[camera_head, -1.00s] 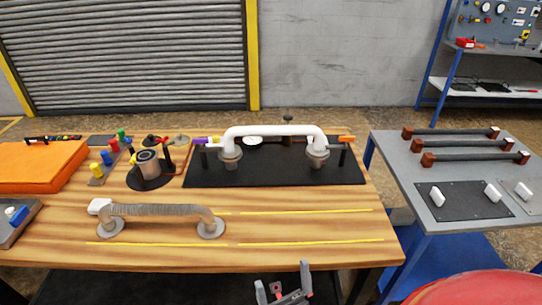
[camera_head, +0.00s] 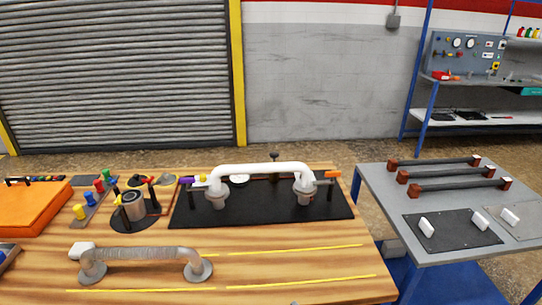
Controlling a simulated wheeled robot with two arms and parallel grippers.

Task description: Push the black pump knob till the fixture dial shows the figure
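A black knob on a short stem (camera_head: 274,156) stands at the back of the black fixture plate (camera_head: 330,207), behind the white U-shaped pipe (camera_head: 262,170). It looks like the pump knob. Neither of my grippers shows clearly in this view.
The wooden table (camera_head: 330,288) also holds a ribbed grey hose (camera_head: 145,253), a metal cylinder (camera_head: 133,207), coloured pegs and an orange block (camera_head: 35,205). A grey table (camera_head: 385,190) with dark bars stands at the right. A blue-framed shelf (camera_head: 420,110) is behind it.

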